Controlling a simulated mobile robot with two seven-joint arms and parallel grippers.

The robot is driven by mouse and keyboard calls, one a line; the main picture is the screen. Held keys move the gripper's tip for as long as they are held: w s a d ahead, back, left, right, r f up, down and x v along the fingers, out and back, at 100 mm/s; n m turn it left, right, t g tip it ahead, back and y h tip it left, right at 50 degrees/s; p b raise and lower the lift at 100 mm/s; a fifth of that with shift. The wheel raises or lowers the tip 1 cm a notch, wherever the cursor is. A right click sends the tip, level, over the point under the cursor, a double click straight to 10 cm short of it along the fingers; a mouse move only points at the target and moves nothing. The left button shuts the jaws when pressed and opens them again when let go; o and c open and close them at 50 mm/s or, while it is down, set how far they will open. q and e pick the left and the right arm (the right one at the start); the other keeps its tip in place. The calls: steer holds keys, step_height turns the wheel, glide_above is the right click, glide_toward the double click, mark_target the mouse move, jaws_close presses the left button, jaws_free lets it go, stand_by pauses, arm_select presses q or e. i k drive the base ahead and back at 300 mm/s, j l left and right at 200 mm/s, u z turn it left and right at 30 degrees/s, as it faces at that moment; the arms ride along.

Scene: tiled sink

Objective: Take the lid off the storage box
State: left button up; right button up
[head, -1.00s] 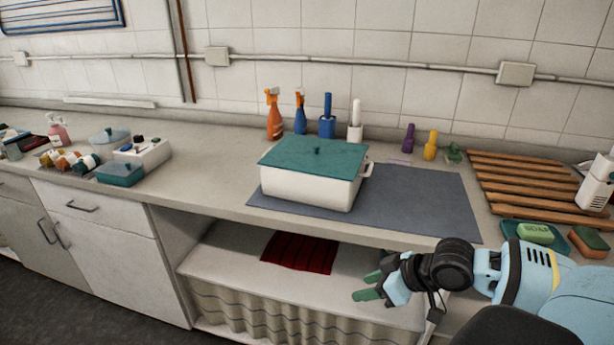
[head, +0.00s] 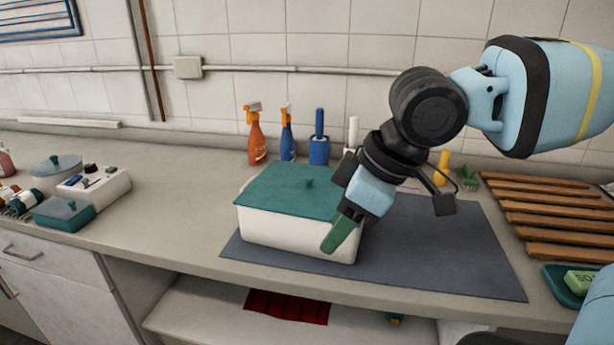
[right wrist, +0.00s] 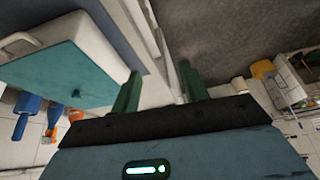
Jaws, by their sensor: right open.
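The storage box (head: 290,232) is white and stands on the grey-blue mat, with its teal lid (head: 275,195) on top. A small dark knob (head: 309,183) sits on the lid. In the right wrist view the lid (right wrist: 65,75) and the white box side (right wrist: 85,28) lie at the upper left. My right gripper (head: 338,240) points down at the box's right front corner, and its finger overlaps the box in the picture. I cannot tell whether it touches. In the right wrist view the right gripper (right wrist: 160,88) is open and empty. My left gripper is out of view.
The mat (head: 450,250) has free room right of the box. Spray bottles (head: 257,138) and a blue brush holder (head: 319,145) stand behind it. A wooden slatted rack (head: 550,215) is at the right. A red cloth (head: 287,306) lies on the shelf below.

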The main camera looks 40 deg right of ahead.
mark_target(294, 189)
steer(key=i+l, duration=0.75)
